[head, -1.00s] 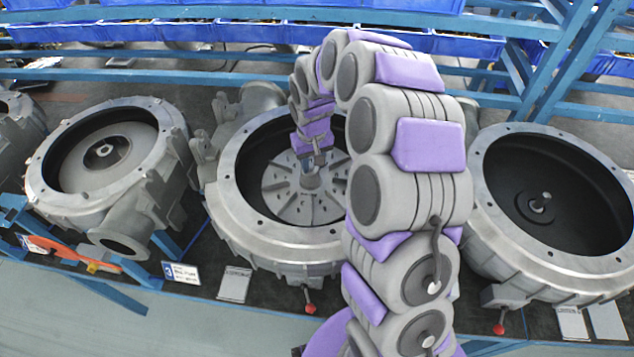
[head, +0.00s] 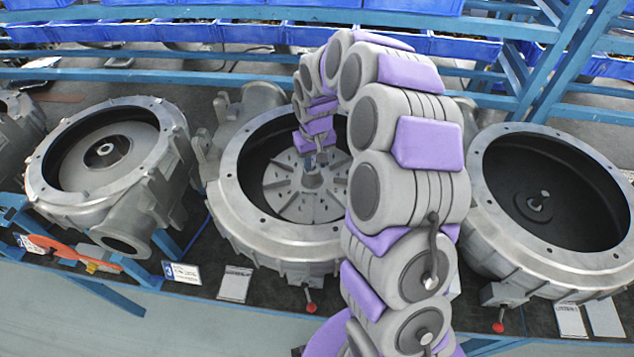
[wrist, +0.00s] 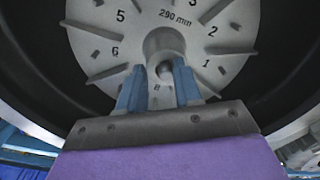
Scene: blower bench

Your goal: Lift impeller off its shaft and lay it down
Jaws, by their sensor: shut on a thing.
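The impeller (head: 285,190) is a grey bladed disc inside the middle blower housing (head: 232,205). In the wrist view its face (wrist: 190,50) shows numbers and "290 mm" around a central hub (wrist: 163,42). My gripper (head: 314,168) reaches down into the housing from above. In the wrist view its blue fingers (wrist: 160,82) sit one on each side of the hub, shut on it. The round end of the shaft (wrist: 166,68) shows between the fingers. Whether the impeller is clear of the shaft cannot be told.
A right housing (head: 560,270) is open, with a bare shaft (head: 541,199) inside. A left housing (head: 110,195) holds a plain disc. Blue shelf rails and bins (head: 180,32) run behind. Tags and a red-knobbed lever (head: 311,307) line the bench front.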

